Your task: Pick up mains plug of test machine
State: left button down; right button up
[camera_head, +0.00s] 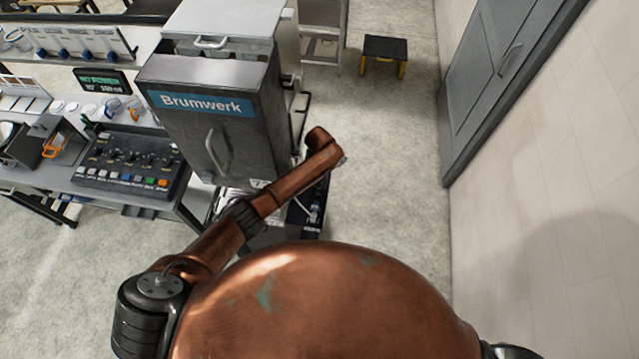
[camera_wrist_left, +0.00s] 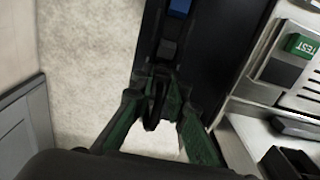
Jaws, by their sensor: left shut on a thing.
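In the left wrist view my left gripper (camera_wrist_left: 160,88) has green fingers closed around a small black plug (camera_wrist_left: 153,106). The plug sits at a dark strip (camera_wrist_left: 145,45) that carries a blue piece (camera_wrist_left: 179,8) and a grey piece (camera_wrist_left: 168,48). I cannot tell whether the plug is still in the strip. In the head view my left arm reaches across the front of the grey Brumwerk machine (camera_head: 221,135), and its gripper is mostly hidden beyond the arm. A green TEST label (camera_wrist_left: 301,46) shows on a light panel at the right of the wrist view. My right gripper is not in view.
A bench at the left holds a dark control panel (camera_head: 128,162) with coloured buttons and a small display (camera_head: 102,81). A black-topped stool (camera_head: 385,48) stands at the back. A grey door (camera_head: 500,70) is in the right wall. The floor between machine and wall is clear.

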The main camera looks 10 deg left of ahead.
pick_arm(q)
jog(key=shift+r, duration=0.5)
notch_tip(320, 180, up, 2)
jog(key=shift+r, duration=0.15)
jog(key=s+d+r+p, duration=0.1)
jog(key=s+d+r, duration=0.1)
jog(key=s+r, duration=0.7)
jog(key=s, duration=0.4)
jog(key=shift+s+d+r, duration=0.15)
jog(key=shift+s+r, duration=0.2)
jog(key=shift+s, duration=0.05)
jog(key=shift+r+p, duration=1)
jog(key=shift+p, duration=0.1)
